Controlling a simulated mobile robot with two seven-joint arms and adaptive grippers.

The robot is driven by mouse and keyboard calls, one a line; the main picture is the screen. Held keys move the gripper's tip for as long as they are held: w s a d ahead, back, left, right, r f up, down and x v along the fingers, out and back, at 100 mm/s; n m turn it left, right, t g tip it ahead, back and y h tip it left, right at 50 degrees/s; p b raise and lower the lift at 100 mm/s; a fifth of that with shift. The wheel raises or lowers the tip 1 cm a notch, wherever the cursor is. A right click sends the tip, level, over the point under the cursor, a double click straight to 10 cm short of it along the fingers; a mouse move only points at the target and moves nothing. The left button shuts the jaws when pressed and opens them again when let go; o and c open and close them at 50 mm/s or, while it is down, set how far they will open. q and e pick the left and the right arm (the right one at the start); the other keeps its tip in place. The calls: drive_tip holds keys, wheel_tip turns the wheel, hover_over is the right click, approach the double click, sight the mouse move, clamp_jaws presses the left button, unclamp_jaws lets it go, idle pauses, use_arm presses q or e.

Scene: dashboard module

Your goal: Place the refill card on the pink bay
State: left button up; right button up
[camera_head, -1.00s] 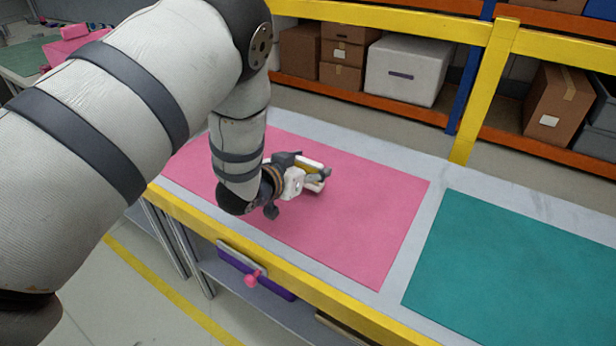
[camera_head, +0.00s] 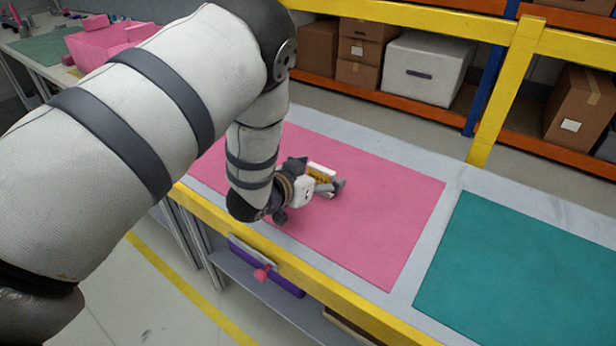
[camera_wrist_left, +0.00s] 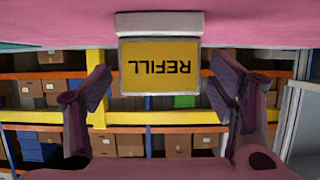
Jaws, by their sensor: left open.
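The refill card (camera_wrist_left: 160,68) is a yellow plate marked REFILL with a white strip along one long edge. In the left wrist view its white edge meets the pink bay (camera_wrist_left: 250,25), and the lettering appears upside down. In the head view the card (camera_head: 321,173) is small and partly hidden by my left gripper (camera_head: 328,187). The pink bay (camera_head: 390,220) is a flat pink mat on the bench. My left gripper is open low over this mat, its two fingers apart on either side of the card with gaps. My right gripper is not in view.
A teal mat (camera_head: 520,265) lies to the right of the pink bay. A yellow rail (camera_head: 310,290) runs along the bench's front. Shelves with brown boxes and a white box (camera_head: 425,70) stand behind. A pink bin (camera_head: 105,42) sits on another table at the far left.

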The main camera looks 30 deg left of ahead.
use_arm(q)
drive_tip(key=p+v, duration=0.1)
drive_tip(key=v, duration=0.9)
drive_tip(key=shift+r+p, duration=0.25)
drive_tip(key=shift+p, duration=0.15)
drive_tip(key=shift+s, duration=0.45)
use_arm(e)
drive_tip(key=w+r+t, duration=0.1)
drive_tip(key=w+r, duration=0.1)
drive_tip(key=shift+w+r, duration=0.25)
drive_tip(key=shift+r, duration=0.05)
